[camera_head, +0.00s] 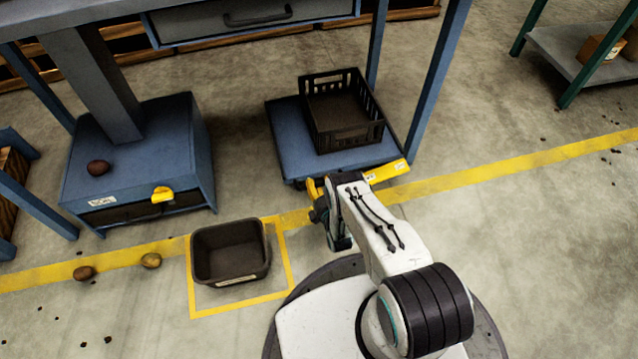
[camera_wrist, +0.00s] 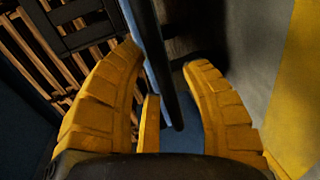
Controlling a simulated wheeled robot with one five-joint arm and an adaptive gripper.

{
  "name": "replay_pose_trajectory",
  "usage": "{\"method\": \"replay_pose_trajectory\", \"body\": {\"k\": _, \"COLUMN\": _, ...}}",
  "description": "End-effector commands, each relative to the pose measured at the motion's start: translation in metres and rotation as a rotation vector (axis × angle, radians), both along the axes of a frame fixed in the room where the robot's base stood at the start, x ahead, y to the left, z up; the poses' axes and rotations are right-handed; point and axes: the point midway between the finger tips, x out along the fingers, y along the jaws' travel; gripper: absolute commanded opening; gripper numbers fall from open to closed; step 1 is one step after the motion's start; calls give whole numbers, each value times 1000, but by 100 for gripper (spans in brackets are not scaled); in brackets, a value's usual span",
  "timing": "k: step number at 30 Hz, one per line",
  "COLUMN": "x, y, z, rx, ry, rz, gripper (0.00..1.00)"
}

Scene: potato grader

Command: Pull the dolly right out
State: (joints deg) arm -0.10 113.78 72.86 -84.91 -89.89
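The dolly (camera_head: 287,132) is a low blue platform under the blue-framed table, with a black crate (camera_head: 352,140) standing on it. A yellow bar (camera_head: 388,171) with a pale label runs along its front edge. My gripper (camera_head: 316,188) is at the dolly's front edge, near the left end of that bar; my arm hides part of the bar. In the wrist view my gripper's yellow fingers (camera_wrist: 165,65) are wide apart. A dark bar (camera_wrist: 165,70) and a blue edge show between them, apart from both fingers. I cannot tell whether a finger touches the dolly.
Blue table legs (camera_head: 437,85) stand right of and behind the dolly. A blue cabinet (camera_head: 185,140) with a yellow handle is to the left. A dark bin (camera_head: 230,252) sits in a yellow floor square. Potatoes (camera_head: 84,272) lie on the floor. The floor right of my base is clear.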

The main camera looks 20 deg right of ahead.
Motion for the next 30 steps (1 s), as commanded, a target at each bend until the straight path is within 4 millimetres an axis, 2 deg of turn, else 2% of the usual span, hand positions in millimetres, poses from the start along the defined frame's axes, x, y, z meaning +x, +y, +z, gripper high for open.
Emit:
{"method": "replay_pose_trajectory", "body": {"k": 2, "x": 0, "y": 0, "z": 0, "rx": 0, "ry": 0, "rz": 0, "gripper": 34}}
{"method": "replay_pose_trajectory", "body": {"k": 13, "x": 0, "y": 0, "z": 0, "rx": 0, "ry": 0, "rz": 0, "gripper": 1}}
{"method": "replay_pose_trajectory", "body": {"k": 30, "x": -3, "y": 0, "z": 0, "rx": 0, "ry": 2, "rz": 0, "gripper": 0}}
